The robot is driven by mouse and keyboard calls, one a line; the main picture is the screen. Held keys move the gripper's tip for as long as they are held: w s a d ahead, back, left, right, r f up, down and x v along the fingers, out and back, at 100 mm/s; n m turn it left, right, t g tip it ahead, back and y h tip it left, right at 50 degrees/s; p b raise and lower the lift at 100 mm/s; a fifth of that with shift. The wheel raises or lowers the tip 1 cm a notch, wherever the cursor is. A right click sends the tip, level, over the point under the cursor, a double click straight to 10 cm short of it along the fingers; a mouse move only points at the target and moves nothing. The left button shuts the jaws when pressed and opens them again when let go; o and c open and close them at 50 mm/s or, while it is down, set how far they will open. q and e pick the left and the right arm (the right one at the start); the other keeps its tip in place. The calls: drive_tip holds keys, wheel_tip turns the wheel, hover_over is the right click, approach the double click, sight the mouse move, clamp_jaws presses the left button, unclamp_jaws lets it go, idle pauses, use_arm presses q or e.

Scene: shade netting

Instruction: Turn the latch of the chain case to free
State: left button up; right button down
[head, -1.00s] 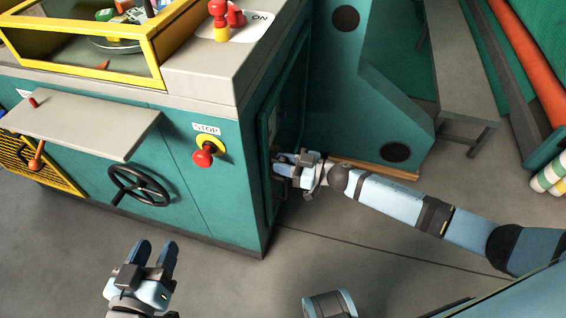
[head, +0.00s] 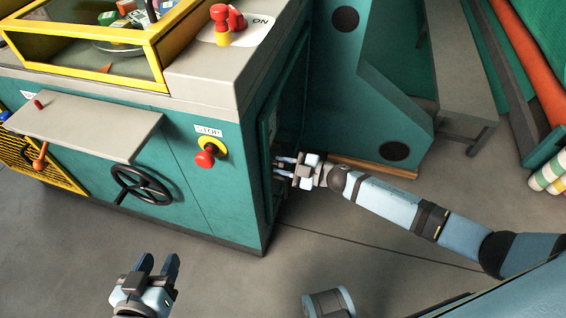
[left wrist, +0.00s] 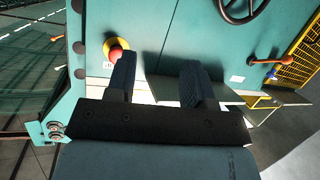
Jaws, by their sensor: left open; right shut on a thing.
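The side face of the teal machine (head: 288,100), with a recessed dark-edged panel, is seen at a steep angle in the head view; I take it to be the chain case. My right gripper (head: 279,167) reaches in from the right at the lower part of this side. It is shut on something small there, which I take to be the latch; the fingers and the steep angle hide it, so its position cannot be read. My left gripper (head: 157,264) is open and empty in front of the machine; its two dark fingers also show in the left wrist view (left wrist: 157,72).
The front carries a red stop button (head: 205,158), a black handwheel (head: 142,184) and a jutting grey shelf (head: 90,125). A red knob (head: 222,30) stands on top. A teal upright (head: 370,110) stands behind my right arm. The floor before the machine is clear.

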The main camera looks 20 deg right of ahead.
drive_tip(key=n, duration=0.2)
drive_tip(key=shift+s+f+n, duration=0.1)
drive_tip(key=shift+f+n, duration=0.05)
drive_tip(key=shift+n, duration=0.25)
drive_tip(key=n+b, duration=0.1)
drive_tip(key=n, duration=0.2)
drive_tip(key=shift+f+n, duration=0.1)
drive_tip(key=shift+n, duration=0.2)
drive_tip(key=shift+a+n+b, duration=0.1)
drive_tip(key=shift+n+b, duration=0.25)
drive_tip(key=shift+n, duration=1.25)
use_arm(q)
drive_tip(key=shift+w+d+r+t+h, duration=0.25)
drive_tip(key=shift+d+r+t, duration=0.1)
drive_tip(key=shift+r, duration=0.4)
drive_tip(key=shift+w+d+r+t+h, duration=0.2)
drive_tip(key=shift+d+r+t, duration=0.1)
drive_tip(key=shift+r, duration=0.4)
drive_tip(key=shift+w+d+r+t+h, duration=0.15)
drive_tip(key=shift+d+r+t+h, duration=0.15)
drive_tip(key=shift+r, duration=0.45)
use_arm(e)
drive_tip(key=shift+n, duration=0.3)
use_arm(q)
drive_tip(key=shift+f, duration=0.3)
use_arm(e)
drive_tip(key=c, duration=1)
unclamp_jaws()
drive_tip(key=shift+c, duration=0.2)
